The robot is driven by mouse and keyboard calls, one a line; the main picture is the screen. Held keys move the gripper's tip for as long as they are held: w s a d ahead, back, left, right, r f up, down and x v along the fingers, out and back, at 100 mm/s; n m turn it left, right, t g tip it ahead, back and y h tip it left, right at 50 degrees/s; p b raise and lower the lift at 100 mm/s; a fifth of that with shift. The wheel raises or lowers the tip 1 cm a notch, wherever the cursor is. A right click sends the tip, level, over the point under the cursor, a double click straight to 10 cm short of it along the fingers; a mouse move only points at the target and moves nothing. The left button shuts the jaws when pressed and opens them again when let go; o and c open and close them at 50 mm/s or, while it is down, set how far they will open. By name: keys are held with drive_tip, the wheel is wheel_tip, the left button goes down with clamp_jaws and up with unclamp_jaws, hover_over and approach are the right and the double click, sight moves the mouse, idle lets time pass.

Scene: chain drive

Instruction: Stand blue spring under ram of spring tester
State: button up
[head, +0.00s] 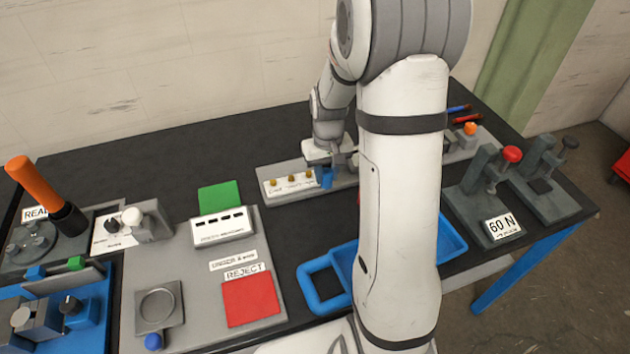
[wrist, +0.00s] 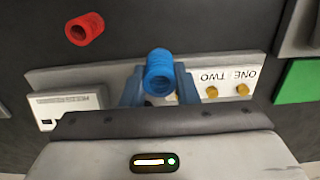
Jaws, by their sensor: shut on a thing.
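The blue spring (wrist: 159,72) is between the two fingers of my gripper (wrist: 160,88), which is shut on it. In the wrist view its open coil end points towards the camera. In the head view the blue spring (head: 326,177) shows at my gripper (head: 328,168), over the grey board with the yellow knobs. Two lever presses stand at the right. The nearer one (head: 476,194) has a red knob and a "60 N" plate; the farther one (head: 545,185) has a dark knob. I cannot tell for sure which is the spring tester.
A red spring (wrist: 85,28) lies on the dark bench beside the grey board (wrist: 120,72). A blue tray (head: 452,240) lies partly behind my arm, before the 60 N press. A grey panel with green and red pads (head: 250,299) is at the left.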

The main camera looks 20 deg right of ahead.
drive_tip(key=shift+s+a+f+p, duration=0.1)
drive_tip(key=shift+f+p, duration=0.2)
drive_tip(key=shift+f, duration=2.55)
drive_tip(key=shift+f, duration=0.2)
drive_tip(key=o, duration=1.1)
drive_tip(key=shift+c, duration=0.2)
drive_tip(key=shift+r, duration=0.2)
